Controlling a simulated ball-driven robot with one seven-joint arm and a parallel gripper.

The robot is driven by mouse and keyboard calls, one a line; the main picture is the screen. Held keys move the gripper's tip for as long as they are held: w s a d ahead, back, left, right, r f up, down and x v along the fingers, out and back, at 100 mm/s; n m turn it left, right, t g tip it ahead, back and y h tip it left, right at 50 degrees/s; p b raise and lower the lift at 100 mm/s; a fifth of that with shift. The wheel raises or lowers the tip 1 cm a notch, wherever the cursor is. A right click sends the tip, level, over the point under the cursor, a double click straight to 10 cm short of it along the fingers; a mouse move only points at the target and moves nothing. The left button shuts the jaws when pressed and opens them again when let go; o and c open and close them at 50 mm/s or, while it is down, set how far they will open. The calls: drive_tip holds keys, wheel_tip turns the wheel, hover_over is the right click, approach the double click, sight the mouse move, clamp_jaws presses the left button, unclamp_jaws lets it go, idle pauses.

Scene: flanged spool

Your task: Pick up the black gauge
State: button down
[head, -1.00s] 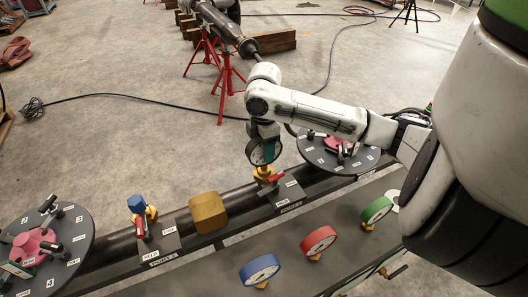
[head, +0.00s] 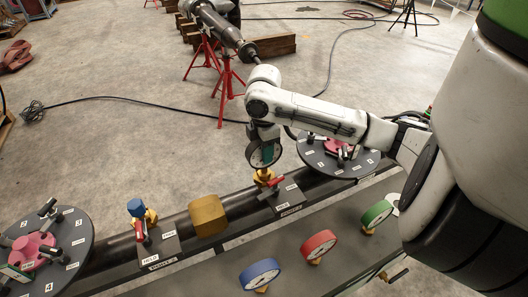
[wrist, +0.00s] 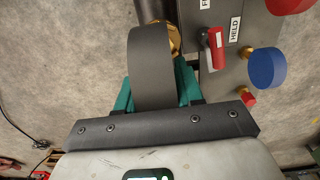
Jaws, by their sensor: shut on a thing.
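The black gauge (head: 255,155) stands upright at the brass fitting (head: 264,176) of the right-hand port on the dark pipe. My gripper (head: 264,142) is above it, shut on its rim. In the wrist view the gauge's broad dark rim (wrist: 152,68) lies between my two teal fingers (wrist: 154,90), and its dial is turned out of sight. The brass fitting (wrist: 174,38) shows just beyond the gauge there. I cannot tell whether the gauge is still seated in the fitting or just clear of it.
A red-handled valve (head: 276,181) is close beside the fitting. Blue (head: 260,274), red (head: 318,246) and green (head: 376,214) gauges stand on the grey bench. Round flanges (head: 338,158) sit at both ends.

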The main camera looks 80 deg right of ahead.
drive_tip(key=shift+r, duration=0.4)
drive_tip(key=s+a+r+p, duration=0.7)
drive_tip(key=s+r, duration=0.4)
drive_tip(key=r, duration=0.1)
drive_tip(key=shift+s+a+p, duration=0.25)
drive_tip(key=shift+s+p, duration=0.05)
drive_tip(key=shift+p, duration=0.05)
drive_tip(key=shift+s+p, duration=0.1)
drive_tip(key=shift+p, duration=0.2)
